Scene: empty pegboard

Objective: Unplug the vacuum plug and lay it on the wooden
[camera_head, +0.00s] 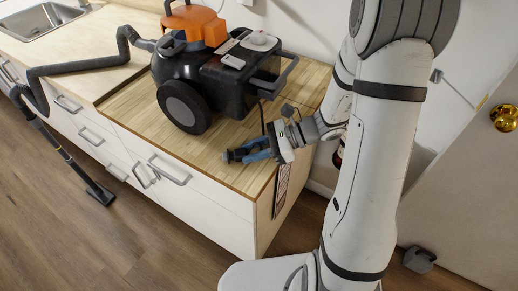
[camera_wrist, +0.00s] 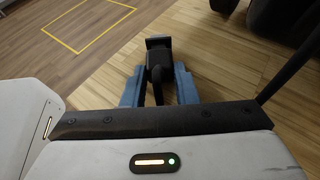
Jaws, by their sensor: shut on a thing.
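The black vacuum plug (camera_wrist: 157,58) is between the two blue fingers of my gripper (camera_wrist: 160,86) in the wrist view. My gripper (camera_head: 247,152) is shut on it over the front right part of the wooden counter (camera_head: 225,165). In the head view the plug (camera_head: 230,156) shows as a dark piece at the fingertips. I cannot tell whether it touches the wood. The vacuum (camera_head: 215,75), black with an orange top, stands on the counter behind my gripper. A dark cord (camera_wrist: 291,68) shows at the right of the wrist view.
The vacuum's black hose (camera_head: 75,68) runs left over the counter and down to a floor head (camera_head: 100,194). A sink (camera_head: 42,18) is at the far left. Bare wood lies left of my gripper. A yellow outline (camera_wrist: 92,22) marks the floor. A door with a brass knob (camera_head: 504,117) is at right.

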